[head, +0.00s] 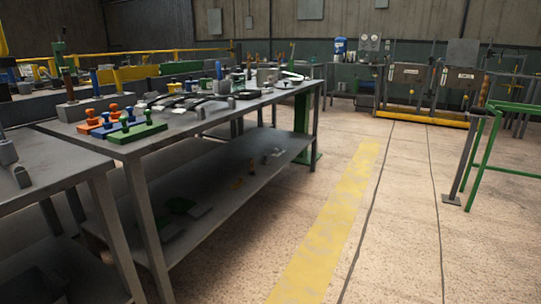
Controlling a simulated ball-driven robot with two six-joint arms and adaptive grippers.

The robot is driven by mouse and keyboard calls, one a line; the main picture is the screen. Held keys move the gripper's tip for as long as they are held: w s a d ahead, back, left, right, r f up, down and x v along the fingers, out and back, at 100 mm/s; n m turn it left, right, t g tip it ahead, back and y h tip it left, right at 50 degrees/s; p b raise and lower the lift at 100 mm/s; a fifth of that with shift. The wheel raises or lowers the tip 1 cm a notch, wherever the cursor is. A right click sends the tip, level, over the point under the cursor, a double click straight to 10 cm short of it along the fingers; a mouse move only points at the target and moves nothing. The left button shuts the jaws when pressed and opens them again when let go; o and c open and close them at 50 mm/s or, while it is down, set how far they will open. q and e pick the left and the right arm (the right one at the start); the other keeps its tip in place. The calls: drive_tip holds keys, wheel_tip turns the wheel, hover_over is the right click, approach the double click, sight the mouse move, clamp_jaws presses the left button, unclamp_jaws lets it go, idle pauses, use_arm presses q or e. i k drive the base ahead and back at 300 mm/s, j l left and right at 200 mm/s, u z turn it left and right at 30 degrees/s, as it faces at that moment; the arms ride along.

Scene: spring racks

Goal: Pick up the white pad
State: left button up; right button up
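I cannot make out a white pad for certain. Smaller light pieces (273,155) lie farther along that shelf, too small to identify. A whitish item (291,75) shows at the far end of the bench top. Neither of my grippers is in view.
The long bench (200,128) carries orange, blue and green knobbed fixtures (137,132) and several dark parts. A second grey table (50,160) stands nearer left. Open floor with a yellow stripe (330,225) lies right; a green railing (485,150) stands at far right.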

sight(266, 90)
drive_tip(key=i+l+z, duration=0.1)
drive_tip(key=i+z, duration=0.2)
drive_tip(key=i, duration=0.65)
drive_tip(key=i+j+z, duration=0.15)
drive_tip(key=i+z, duration=0.2)
drive_tip(key=i, duration=0.6)
drive_tip(key=i+u, duration=0.3)
drive_tip(key=i, duration=0.15)
drive_tip(key=i+l+u, duration=0.15)
drive_tip(key=i+u, duration=0.15)
drive_tip(key=i, duration=0.2)
